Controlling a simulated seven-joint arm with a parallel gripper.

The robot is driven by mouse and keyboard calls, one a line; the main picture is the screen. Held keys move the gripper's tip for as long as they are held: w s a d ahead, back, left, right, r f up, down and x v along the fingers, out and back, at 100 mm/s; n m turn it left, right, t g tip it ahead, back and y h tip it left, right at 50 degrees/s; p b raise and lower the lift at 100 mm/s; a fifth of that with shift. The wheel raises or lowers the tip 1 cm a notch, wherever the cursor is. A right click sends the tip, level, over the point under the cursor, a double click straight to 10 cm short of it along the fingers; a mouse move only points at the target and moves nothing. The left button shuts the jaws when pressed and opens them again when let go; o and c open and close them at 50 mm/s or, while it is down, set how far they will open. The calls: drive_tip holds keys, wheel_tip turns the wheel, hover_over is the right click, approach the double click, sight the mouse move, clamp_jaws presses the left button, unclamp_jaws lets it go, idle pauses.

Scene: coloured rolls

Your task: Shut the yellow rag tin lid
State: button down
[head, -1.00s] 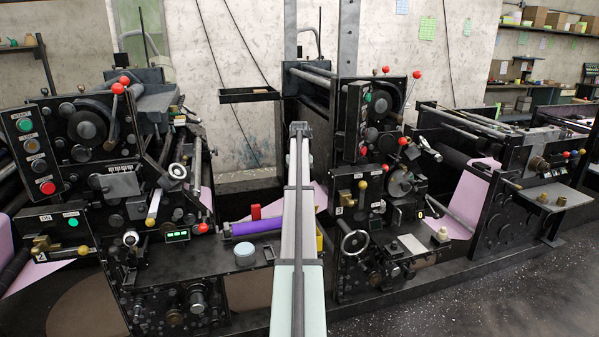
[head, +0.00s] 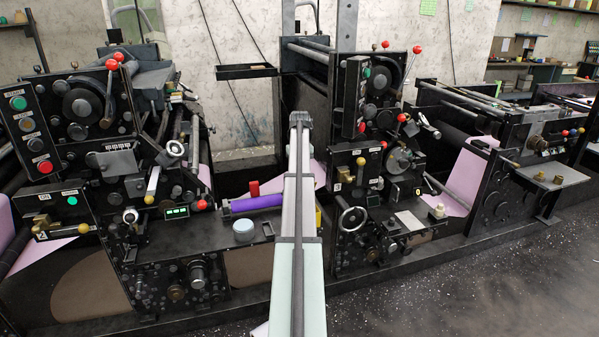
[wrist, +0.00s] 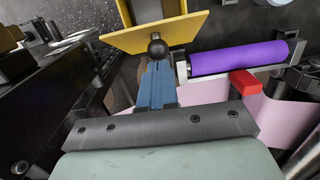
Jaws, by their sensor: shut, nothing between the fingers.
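The yellow rag tin (wrist: 124,14) is at the top of the wrist view, partly cut off by the frame edge, with a grey interior showing. Its yellow lid (wrist: 188,28) appears raised and tilted open, with a black ball knob (wrist: 158,47) on the side facing me. My gripper (wrist: 158,66) has blue fingers, shut and empty, with the tips just below the knob in the picture. I cannot tell whether they touch it. In the head view only a yellow sliver of the tin (head: 318,218) shows beside my arm, which hides the rest and the fingers.
A purple roll (head: 257,202) and a red block (wrist: 245,82) are right of the fingers in the wrist view. A pale blue round tin (head: 243,230) stands on the black bench. Black press machinery with knobs and a handwheel (head: 353,220) flanks my arm closely.

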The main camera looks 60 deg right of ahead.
drive_tip(key=shift+s+a+f+t+h, duration=0.1)
drive_tip(key=shift+s+a+t+h, duration=0.5)
drive_tip(key=shift+t+h, duration=0.1)
drive_tip(key=shift+s+a+t+h, duration=0.15)
drive_tip(key=shift+a+t+h, duration=0.05)
drive_tip(key=shift+t+h, duration=0.25)
drive_tip(key=shift+s+a+f, duration=0.2)
drive_tip(key=shift+s+a, duration=0.15)
drive_tip(key=shift+s, duration=0.1)
drive_tip(key=shift+s+a+f+t, duration=0.25)
drive_tip(key=shift+s+a, duration=0.25)
drive_tip(key=shift+a, duration=0.05)
drive_tip(key=s+a+f+t+h, duration=0.4)
drive_tip(key=f+t+h, duration=0.1)
drive_tip(key=f, duration=0.1)
drive_tip(key=shift+s+a+f, duration=0.2)
drive_tip(key=shift+s, duration=0.15)
